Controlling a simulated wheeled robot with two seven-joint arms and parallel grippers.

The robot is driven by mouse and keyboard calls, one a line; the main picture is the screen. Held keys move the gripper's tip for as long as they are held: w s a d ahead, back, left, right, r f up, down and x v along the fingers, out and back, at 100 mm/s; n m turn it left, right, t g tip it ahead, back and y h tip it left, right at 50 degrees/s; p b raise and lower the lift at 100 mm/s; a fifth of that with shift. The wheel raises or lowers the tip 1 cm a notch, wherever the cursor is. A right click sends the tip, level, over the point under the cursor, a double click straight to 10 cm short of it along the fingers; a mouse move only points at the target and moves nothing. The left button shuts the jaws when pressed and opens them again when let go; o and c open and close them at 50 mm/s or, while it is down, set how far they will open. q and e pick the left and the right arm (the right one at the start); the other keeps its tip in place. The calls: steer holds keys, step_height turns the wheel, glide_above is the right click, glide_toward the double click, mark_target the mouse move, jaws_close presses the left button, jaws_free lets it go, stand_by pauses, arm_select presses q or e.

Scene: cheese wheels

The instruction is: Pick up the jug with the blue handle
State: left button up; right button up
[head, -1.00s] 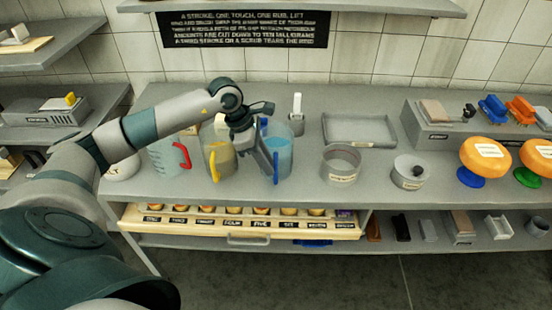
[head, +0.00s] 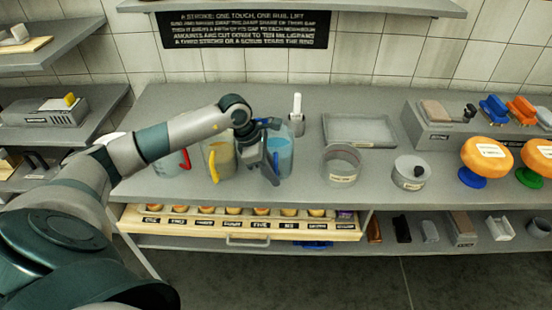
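The jug with the blue handle (head: 284,150) stands upright on the grey counter and holds blue liquid. Its blue handle (head: 277,167) faces the counter's front edge. My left gripper (head: 265,168) points down at the handle's left side, overlapping it in the head view and hiding part of the jug. I cannot tell whether the fingers touch the handle, or how far apart they are. My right gripper is not in view.
Just left stands a jug with a yellow handle (head: 219,160); beyond it is a jug with a red handle (head: 172,164), partly behind my arm. A white upright tool (head: 297,108) stands behind the blue-handled jug. A round grey pot (head: 341,165) stands to the right.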

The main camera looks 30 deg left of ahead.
arm_select(q)
jaws_close()
stand_by(1.4)
steer(key=shift+w+r, duration=0.1)
steer(key=shift+w, duration=0.05)
